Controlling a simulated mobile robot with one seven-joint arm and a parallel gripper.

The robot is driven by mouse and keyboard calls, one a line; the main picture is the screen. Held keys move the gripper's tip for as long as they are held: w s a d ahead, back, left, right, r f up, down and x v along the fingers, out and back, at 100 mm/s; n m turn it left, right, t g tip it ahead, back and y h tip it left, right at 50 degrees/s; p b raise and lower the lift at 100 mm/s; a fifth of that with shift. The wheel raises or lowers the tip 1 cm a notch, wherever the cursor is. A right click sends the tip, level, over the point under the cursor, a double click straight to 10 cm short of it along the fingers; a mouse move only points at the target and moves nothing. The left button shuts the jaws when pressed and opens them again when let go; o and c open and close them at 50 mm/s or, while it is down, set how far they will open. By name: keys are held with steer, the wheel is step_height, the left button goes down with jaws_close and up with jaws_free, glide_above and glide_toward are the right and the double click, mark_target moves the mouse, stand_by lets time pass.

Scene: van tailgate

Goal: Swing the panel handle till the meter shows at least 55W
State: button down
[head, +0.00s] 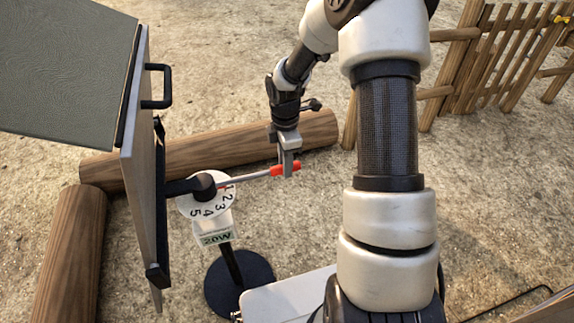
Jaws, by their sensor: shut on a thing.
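The panel handle (245,178) is a thin rod running right from a dark hub (203,186), with a red grip at its end (277,171). My gripper (289,169) is shut on the red grip. A round white dial (207,208) with black numbers sits behind the hub. A red mark shows near its 1. The meter (216,238) below the dial reads what looks like 20W. The panel (141,165) stands on edge at the left, seen nearly edge-on.
A dark bracket handle (158,86) sticks out from the panel's upper side. Logs (220,147) lie behind and at the left. The meter stands on a round black base (240,287). A wooden fence (500,60) is at the back right, with open ground between.

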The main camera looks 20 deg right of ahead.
steer(key=shift+w+r, duration=0.1)
steer(key=shift+w, duration=0.2)
steer(key=c, duration=1.5)
jaws_free()
steer(key=shift+o, duration=0.2)
step_height(320, 180, up, 17)
steer(key=p, duration=0.3)
steer(key=shift+r+p, duration=0.15)
steer(key=shift+p, duration=0.25)
steer(key=shift+s, duration=0.1)
